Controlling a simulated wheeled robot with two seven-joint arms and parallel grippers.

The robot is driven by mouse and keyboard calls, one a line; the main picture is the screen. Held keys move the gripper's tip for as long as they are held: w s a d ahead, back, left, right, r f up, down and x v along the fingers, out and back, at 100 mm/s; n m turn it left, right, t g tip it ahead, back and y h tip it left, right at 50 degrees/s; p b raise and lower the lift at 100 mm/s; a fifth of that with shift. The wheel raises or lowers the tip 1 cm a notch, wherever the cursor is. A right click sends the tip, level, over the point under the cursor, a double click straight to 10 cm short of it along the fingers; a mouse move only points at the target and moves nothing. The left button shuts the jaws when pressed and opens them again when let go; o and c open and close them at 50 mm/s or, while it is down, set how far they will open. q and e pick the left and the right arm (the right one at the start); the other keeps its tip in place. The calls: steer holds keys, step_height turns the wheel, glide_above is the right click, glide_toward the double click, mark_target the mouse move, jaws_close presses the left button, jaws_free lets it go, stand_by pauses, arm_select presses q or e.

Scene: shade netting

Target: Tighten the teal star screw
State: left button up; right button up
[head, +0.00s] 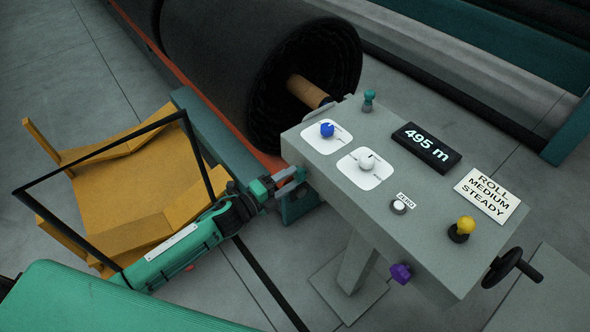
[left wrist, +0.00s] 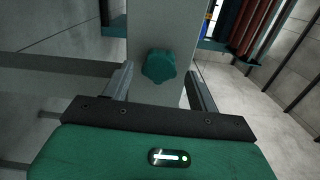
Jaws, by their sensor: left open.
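The teal star screw (left wrist: 158,66) shows in the left wrist view, on a grey upright face and roughly centred between my fingers. My left gripper (head: 296,176) is open, with one finger to each side of the screw in that view, and a gap shows on both sides. I cannot tell how far the fingertips are from it in depth. My right gripper is not in view.
The console carries a blue knob (head: 327,129), a white knob (head: 366,164), a yellow knob (head: 463,228), a teal peg (head: 369,99) and a display (head: 427,146). A purple star knob (head: 400,273) and black handwheel (head: 508,266) project from it.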

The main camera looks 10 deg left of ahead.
arm_select(q)
steer(key=shift+r+n, duration=0.2)
steer(key=shift+n, duration=0.6)
steer(key=shift+f, duration=0.2)
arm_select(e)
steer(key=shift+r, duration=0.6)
arm_select(q)
steer(key=shift+w, duration=0.1)
steer(key=shift+x, duration=1.25)
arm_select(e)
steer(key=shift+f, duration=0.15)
arm_select(q)
jaws_close()
steer(key=shift+f, duration=0.1)
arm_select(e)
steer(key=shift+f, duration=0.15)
